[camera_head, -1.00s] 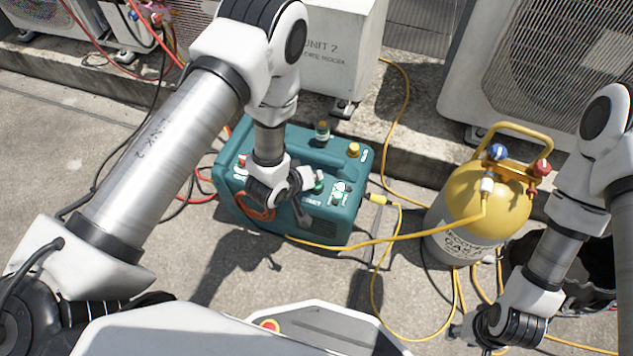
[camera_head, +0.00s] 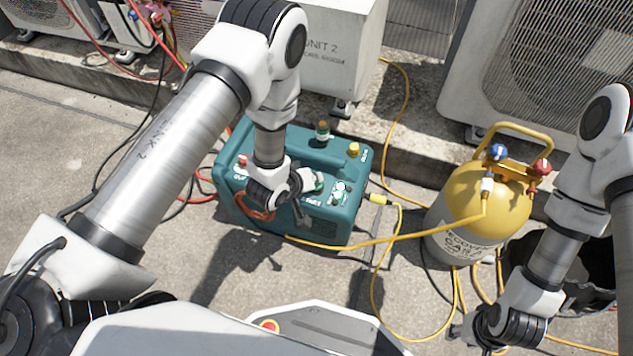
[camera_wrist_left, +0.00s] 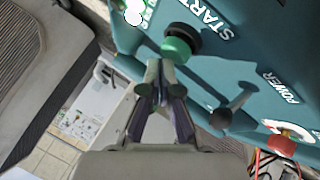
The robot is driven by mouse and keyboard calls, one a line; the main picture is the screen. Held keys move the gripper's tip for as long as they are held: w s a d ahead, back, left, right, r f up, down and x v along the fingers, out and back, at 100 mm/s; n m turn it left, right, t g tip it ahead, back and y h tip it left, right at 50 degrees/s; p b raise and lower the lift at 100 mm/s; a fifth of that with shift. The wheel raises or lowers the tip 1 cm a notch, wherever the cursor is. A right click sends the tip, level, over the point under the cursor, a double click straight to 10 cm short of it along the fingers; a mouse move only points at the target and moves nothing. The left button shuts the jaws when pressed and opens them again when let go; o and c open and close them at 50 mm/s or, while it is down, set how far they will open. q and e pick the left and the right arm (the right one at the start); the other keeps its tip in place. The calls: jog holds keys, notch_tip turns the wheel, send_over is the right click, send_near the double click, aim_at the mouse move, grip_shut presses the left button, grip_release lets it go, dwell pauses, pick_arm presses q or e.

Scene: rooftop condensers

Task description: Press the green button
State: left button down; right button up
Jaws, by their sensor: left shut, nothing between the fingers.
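The green button (camera_wrist_left: 178,46) has a black collar and sits on the teal machine (camera_head: 345,228), beside a START label in the left wrist view. In the head view the button (camera_head: 319,181) shows just right of my left gripper (camera_head: 300,206). That gripper is shut and empty. In the left wrist view its fingertips (camera_wrist_left: 161,66) are close to the button's near edge and overlap it in the picture; I cannot tell whether they touch. My right gripper (camera_head: 462,333) is low on the right, away from the machine; its fingers are too unclear to read.
A dark lever (camera_wrist_left: 236,107) and a red knob (camera_wrist_left: 283,145) are on the same panel. A yellow-topped cylinder (camera_head: 470,205) with valves stands right of the machine. Yellow hoses cross the concrete. Condenser units (camera_head: 335,45) stand behind.

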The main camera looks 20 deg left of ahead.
pick_arm(q)
jog(key=shift+f+b, duration=0.4)
jog(key=shift+f, duration=0.35)
dwell(0.5)
dwell(0.3)
jog(key=shift+r+p, duration=1.2)
notch_tip(320, 180, up, 5)
jog(key=p, duration=0.5)
jog(key=shift+r, duration=0.1)
